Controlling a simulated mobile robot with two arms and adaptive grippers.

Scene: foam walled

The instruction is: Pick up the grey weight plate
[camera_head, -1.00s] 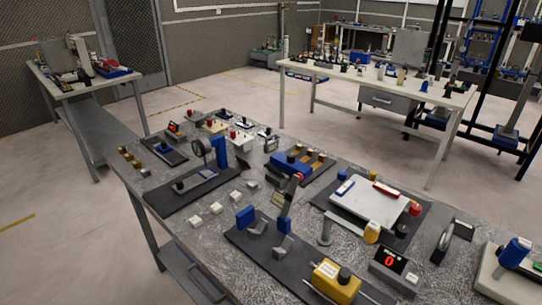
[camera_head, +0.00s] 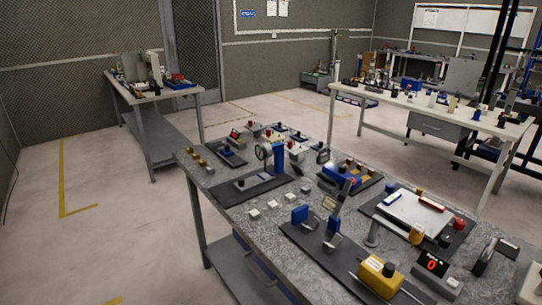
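I cannot make out a grey weight plate for certain in the head view. The grey-topped workbench (camera_head: 262,228) in front of me carries many small devices and fixtures. A round dial gauge on a blue stand (camera_head: 277,157) stands on a black base near its middle. Several small pale blocks (camera_head: 272,204) lie in a row near its left edge. Neither of my grippers shows in the head view.
A second table (camera_head: 150,95) with items stands at the back left. A long white-topped table (camera_head: 430,108) with a drawer stands at the back right. The floor left of the workbench is open, with yellow lines (camera_head: 62,180).

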